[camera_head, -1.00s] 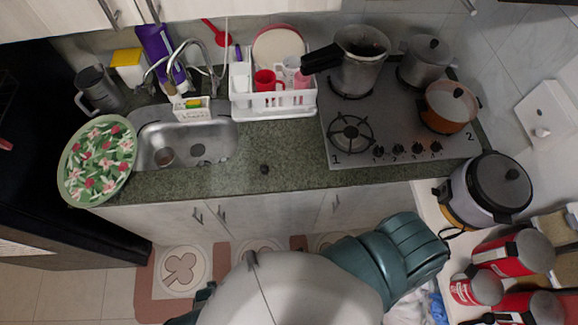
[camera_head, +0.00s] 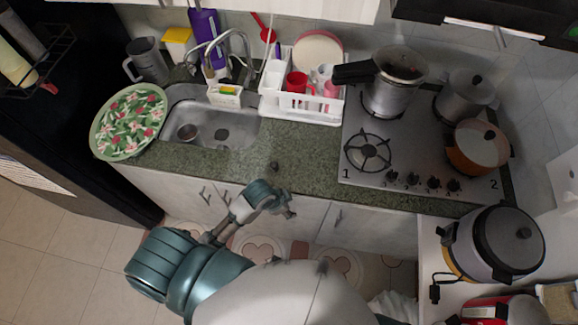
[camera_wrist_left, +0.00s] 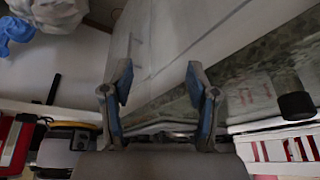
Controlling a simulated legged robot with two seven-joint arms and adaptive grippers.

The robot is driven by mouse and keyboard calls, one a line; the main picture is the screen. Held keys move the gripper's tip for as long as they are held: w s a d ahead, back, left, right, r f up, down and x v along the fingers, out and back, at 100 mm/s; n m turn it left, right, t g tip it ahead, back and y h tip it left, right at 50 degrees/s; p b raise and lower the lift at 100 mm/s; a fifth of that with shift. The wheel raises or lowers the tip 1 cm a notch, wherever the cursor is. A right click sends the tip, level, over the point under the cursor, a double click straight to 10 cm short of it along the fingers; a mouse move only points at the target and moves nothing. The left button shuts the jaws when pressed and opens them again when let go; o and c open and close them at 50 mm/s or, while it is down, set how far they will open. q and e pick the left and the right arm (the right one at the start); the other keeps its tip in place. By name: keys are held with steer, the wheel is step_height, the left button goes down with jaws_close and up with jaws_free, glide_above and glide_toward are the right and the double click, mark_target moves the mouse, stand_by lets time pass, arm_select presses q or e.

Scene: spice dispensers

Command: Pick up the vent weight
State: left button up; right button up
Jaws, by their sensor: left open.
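The vent weight (camera_head: 273,167) is a small dark piece standing on the green stone counter, near its front edge and right of the sink. My right gripper is out of view.
The sink (camera_head: 215,125) is left of the weight, with a patterned plate (camera_head: 128,122) beyond it. A white dish rack (camera_head: 300,104) stands behind. The stove (camera_head: 420,150) with pots is to the right. Cabinet fronts are below the counter.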

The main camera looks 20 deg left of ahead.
arm_select(q)
steer(key=w+d+r+m, duration=0.2)
steer(key=d+r, duration=0.1)
step_height(320, 180, up, 16)
steer(key=r+m+g+y, duration=0.1)
steer(key=m+g+y, duration=0.2)
steer(key=m, duration=0.9)
glide_above(274, 164)
step_height(274, 164, down, 12)
steer(key=shift+w+a+r, duration=0.1)
steer(key=shift+w, duration=0.05)
steer(key=shift+d+f, duration=0.2)
steer(key=shift+f, duration=0.35)
step_height(274, 164, down, 4)
steer(key=shift+f, duration=0.2)
steer(key=shift+a+f, duration=0.2)
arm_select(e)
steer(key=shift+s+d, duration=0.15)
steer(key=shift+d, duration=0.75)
arm_select(q)
jaws_close()
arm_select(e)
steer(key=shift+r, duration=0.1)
